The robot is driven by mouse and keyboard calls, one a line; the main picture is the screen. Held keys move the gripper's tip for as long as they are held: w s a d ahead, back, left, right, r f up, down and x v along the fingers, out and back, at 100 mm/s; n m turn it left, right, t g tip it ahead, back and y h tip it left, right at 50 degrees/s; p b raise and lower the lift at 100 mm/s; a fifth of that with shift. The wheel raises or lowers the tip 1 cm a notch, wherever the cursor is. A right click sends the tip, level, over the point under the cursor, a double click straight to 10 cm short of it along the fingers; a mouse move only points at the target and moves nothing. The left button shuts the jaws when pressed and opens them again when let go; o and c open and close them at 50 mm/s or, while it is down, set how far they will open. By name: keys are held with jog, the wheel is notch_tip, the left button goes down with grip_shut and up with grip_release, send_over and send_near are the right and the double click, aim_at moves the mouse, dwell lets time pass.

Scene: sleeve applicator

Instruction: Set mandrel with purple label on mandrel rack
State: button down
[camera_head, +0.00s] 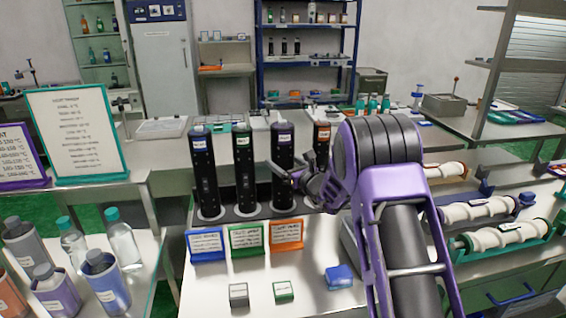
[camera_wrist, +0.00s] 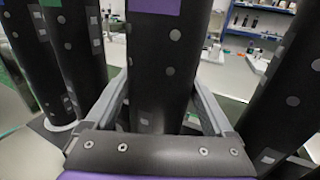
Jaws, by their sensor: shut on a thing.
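The mandrel with the purple label (camera_wrist: 160,75) is a tall black cylinder, upright between the fingers of my gripper (camera_wrist: 165,112) in the wrist view. Its purple label shows at the top edge there. In the head view it is the third mandrel from the left (camera_head: 283,155), and my gripper (camera_head: 298,182) is shut on it from the right side. The mandrel rack (camera_head: 262,210) is a dark base with pale rings on the table. The mandrel stands over its third ring, at about its neighbours' height. I cannot tell whether its bottom touches the rack.
Other upright mandrels stand close by: one with a blue label (camera_head: 204,175), one with a green label (camera_head: 243,170) and one with an orange label (camera_head: 321,140). Coloured sign cards (camera_head: 248,238) stand in front of the rack. Rollers on stands (camera_head: 478,210) are at the right.

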jog(key=shift+r, duration=0.15)
grip_release()
jog(key=shift+s+d, duration=0.1)
jog(key=v, duration=1.1)
jog(key=shift+s+d+b, duration=0.2)
jog(key=shift+s+b, duration=0.1)
